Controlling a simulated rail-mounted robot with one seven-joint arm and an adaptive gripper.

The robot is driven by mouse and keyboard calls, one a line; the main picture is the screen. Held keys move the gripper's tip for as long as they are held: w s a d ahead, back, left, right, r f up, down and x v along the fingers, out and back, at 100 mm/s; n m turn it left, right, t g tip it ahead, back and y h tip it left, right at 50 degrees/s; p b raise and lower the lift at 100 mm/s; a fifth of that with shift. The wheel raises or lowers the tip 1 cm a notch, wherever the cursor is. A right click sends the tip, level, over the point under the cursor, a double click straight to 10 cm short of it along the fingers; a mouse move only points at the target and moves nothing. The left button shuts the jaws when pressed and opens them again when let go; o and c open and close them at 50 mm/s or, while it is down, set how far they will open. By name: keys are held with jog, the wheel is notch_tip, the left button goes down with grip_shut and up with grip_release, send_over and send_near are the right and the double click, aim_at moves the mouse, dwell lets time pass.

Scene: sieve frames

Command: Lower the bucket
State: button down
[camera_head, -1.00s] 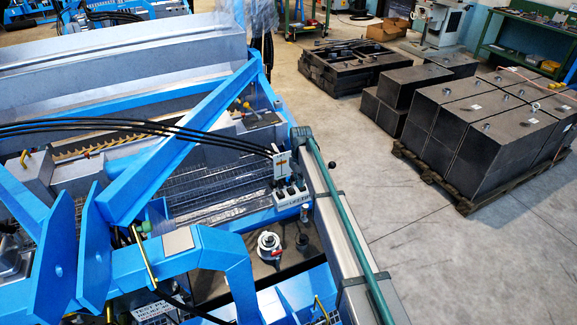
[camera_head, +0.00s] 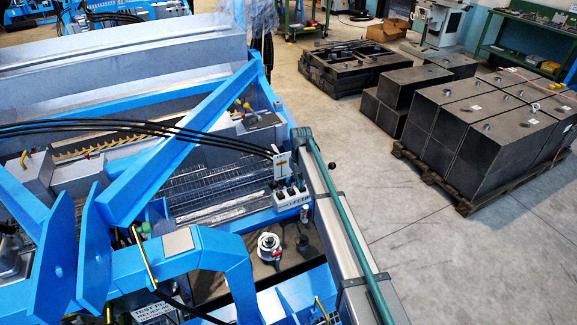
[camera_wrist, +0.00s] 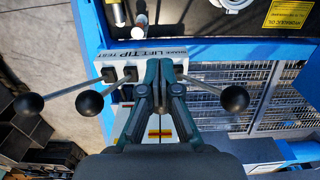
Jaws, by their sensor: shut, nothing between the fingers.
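The white control block (camera_wrist: 98,72) shows in the wrist view, lettered with LIFT and TIP. Thin metal levers with black ball knobs (camera_wrist: 235,98) stick out on both sides. Two more ball knobs, one at far left (camera_wrist: 28,105) and one nearer (camera_wrist: 90,102), are on the left. My gripper (camera_wrist: 160,75) is shut and empty, its fingertips in front of the middle of the block; whether they touch a lever is unclear. The block also shows in the head view (camera_head: 291,196). My gripper is not clearly visible there. I cannot tell which part is the bucket.
Blue machine frame beams (camera_head: 185,135) and black hoses (camera_head: 140,124) crowd the left. A wire mesh (camera_wrist: 225,100) lies right of the gripper in the wrist view. Dark blocks (camera_head: 470,135) stand on a pallet at right. The floor (camera_head: 440,255) in front of them is clear.

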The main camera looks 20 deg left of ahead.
dwell(0.3)
jog(key=shift+w+a, duration=1)
jog(key=shift+a, duration=0.2)
